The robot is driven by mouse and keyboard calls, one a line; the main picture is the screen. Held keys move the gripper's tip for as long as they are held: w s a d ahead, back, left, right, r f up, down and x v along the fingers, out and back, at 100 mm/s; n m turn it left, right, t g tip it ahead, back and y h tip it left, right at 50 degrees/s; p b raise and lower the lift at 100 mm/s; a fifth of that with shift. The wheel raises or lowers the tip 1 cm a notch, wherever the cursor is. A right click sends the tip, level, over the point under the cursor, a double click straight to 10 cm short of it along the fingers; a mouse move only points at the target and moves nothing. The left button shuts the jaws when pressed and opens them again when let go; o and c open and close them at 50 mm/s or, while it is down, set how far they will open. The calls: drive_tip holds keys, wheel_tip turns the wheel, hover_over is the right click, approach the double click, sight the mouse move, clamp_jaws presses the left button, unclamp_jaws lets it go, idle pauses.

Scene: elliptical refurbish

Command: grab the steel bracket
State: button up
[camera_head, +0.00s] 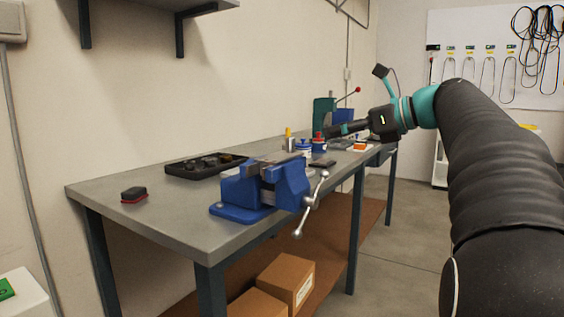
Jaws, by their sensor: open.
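My gripper (336,130) is at the far part of the workbench (165,205), above small cans and jars, with its fingers pointing left. It is open, and I see nothing held in it. The fingers are small and dark here. I cannot make out the steel bracket with certainty. Small items lie on the bench below and around the gripper, and some are partly hidden by the vise and by each other.
A blue vise (268,188) with a steel handle stands at the bench's front edge. A black tray (205,164) of parts lies behind it. A red-and-black block (133,194) sits at left. A green press (322,110) stands beyond my gripper. Boxes (287,278) lie below.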

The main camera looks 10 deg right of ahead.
sight(294, 139)
drive_tip(key=shift+b+x, duration=0.35)
drive_tip(key=shift+x, duration=5.9)
drive_tip(key=shift+a+r, duration=0.1)
drive_tip(key=shift+s, duration=0.1)
clamp_jaws()
